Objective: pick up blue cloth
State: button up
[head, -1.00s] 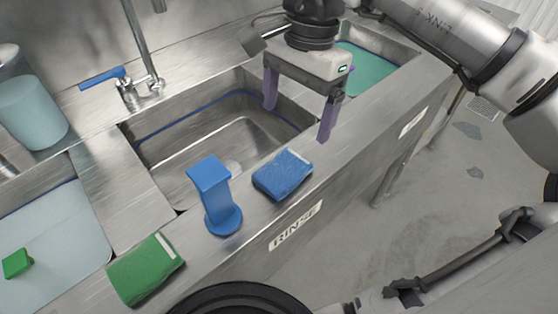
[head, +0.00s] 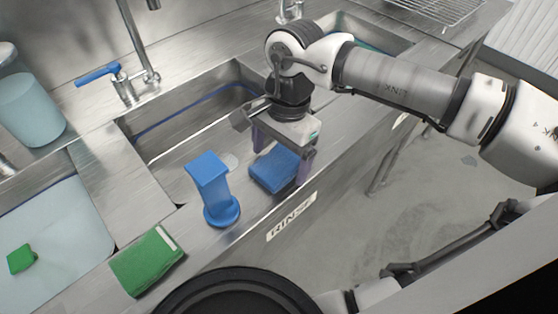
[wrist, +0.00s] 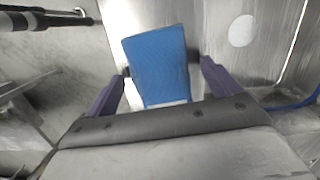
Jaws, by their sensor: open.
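A folded blue cloth (head: 273,170) lies on the front steel ledge of the rinse sink, right of the blue stand. My gripper (head: 278,165) is open and pointing down over the cloth, with one purple finger on each side of it. The wrist view also shows the blue cloth (wrist: 157,64) between the two spread fingers of my gripper (wrist: 163,78). I cannot tell whether the fingers touch the cloth. The gripper body hides part of the cloth's far right edge in the head view.
A blue stand (head: 211,188) with a round base stands just left of the cloth. A folded green cloth (head: 147,262) lies further left on the ledge. The rinse sink (head: 185,135) opens behind, with a blue-handled faucet (head: 122,82). Another green piece (head: 21,259) lies in the left basin.

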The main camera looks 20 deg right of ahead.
jog(key=c, duration=1.1)
jog(key=shift+o, duration=0.2)
jog(key=shift+r, duration=0.1)
